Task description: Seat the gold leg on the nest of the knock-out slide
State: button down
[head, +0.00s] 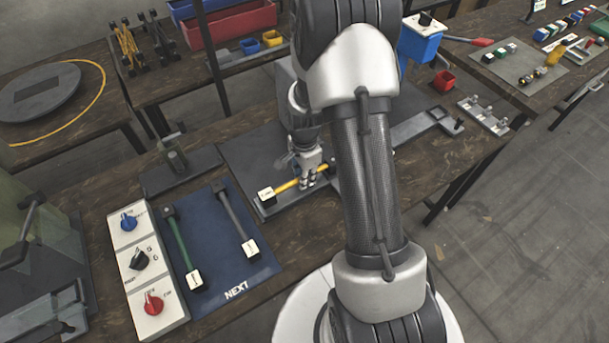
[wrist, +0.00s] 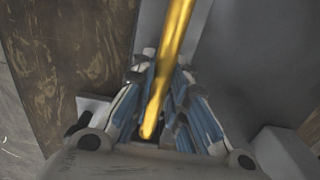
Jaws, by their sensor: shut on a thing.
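The gold leg (head: 286,187) is a slim yellow rod with a white tag block (head: 266,194) at its left end. My gripper (head: 310,178) is shut on the rod towards its right end. In the wrist view the gold leg (wrist: 168,65) runs between my gripper's fingers (wrist: 158,95) and out past the top edge. The leg lies over or just above a long grey rail (head: 400,132), which looks like the knock-out slide. My arm hides the rail's middle. I cannot tell where the nest is or whether the leg touches it.
A blue mat (head: 225,262) marked NEXT holds a green leg (head: 180,243) and a grey leg (head: 237,222), both tagged. A control box (head: 142,265) with several knobs stands left of it. A blue box (head: 420,45) and a small red bin (head: 444,80) are beyond my arm.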

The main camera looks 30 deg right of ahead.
jog(key=shift+f, duration=0.1)
jog(key=c, duration=1.5)
grip_release()
notch_tip(320, 180, up, 12)
jog(key=s+a+r+n+t, duration=0.1)
jog(key=s+a+r+n, duration=0.25)
jog(key=r, duration=0.35)
jog(key=s+a+r+n+t, duration=0.1)
jog(key=s+a+r+n, duration=0.25)
jog(key=r, duration=0.35)
jog(key=s+a+r+n+t, duration=0.1)
jog(key=s+n, duration=0.2)
jog(key=s, duration=0.1)
jog(key=s+a+r+n, duration=0.2)
jog(key=s+n, duration=0.2)
jog(key=s+a+r+n+t, duration=0.1)
jog(key=s+a+n, duration=0.1)
jog(key=s+n, duration=0.1)
jog(key=shift+s+a+r+n+t, duration=0.15)
jog(key=shift+s+r+n+t, duration=0.2)
jog(key=shift+s, duration=0.45)
